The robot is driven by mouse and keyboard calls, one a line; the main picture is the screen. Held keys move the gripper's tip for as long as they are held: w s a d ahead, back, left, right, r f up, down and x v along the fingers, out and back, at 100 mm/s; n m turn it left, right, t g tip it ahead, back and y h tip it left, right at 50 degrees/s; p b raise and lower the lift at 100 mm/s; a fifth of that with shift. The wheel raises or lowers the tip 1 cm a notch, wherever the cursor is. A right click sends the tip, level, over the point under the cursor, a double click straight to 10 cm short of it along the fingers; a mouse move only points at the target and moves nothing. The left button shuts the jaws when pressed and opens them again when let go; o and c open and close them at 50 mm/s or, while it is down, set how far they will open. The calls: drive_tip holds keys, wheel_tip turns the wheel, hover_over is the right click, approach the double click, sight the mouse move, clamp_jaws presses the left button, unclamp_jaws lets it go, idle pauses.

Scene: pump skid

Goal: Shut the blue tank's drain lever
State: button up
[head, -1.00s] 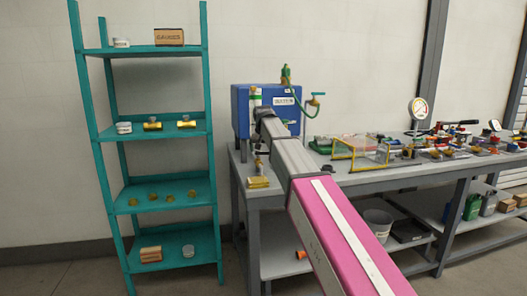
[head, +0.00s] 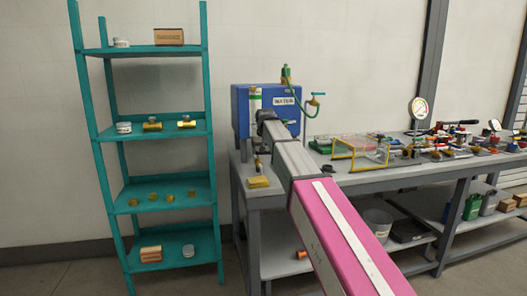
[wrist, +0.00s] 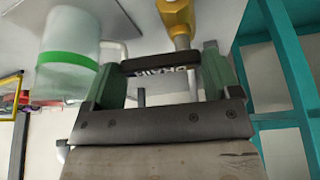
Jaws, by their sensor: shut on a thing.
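The blue tank (head: 240,105) stands on the left end of the grey bench, with a white label on its front. In the wrist view, my gripper (wrist: 161,70) has its green fingers on both ends of a dark bar lettered DRAIN, the drain lever (wrist: 150,65). It is shut on this lever. A brass valve fitting (wrist: 176,14) shows just beyond the bar. In the head view my arm hides the lever and most of my gripper, so the lever's angle cannot be told there.
A clear cylinder with a green band (wrist: 68,58) is close beside my gripper. A teal shelf (head: 160,131) stands left of the bench. A yellow block (head: 258,182) lies below the tank. A yellow-framed clear box (head: 357,147) and several fittings fill the bench to the right.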

drive_tip(key=shift+w+n+y, duration=0.2)
drive_tip(key=shift+n+y, duration=0.1)
drive_tip(key=shift+n, duration=0.6)
drive_tip(key=o, duration=0.8)
drive_tip(key=shift+r, duration=0.15)
drive_tip(key=v, duration=1)
drive_tip(key=shift+s+d+r, duration=0.1)
drive_tip(key=shift+s+r, duration=0.05)
drive_tip(key=shift+r, duration=0.1)
drive_tip(key=shift+s, duration=0.1)
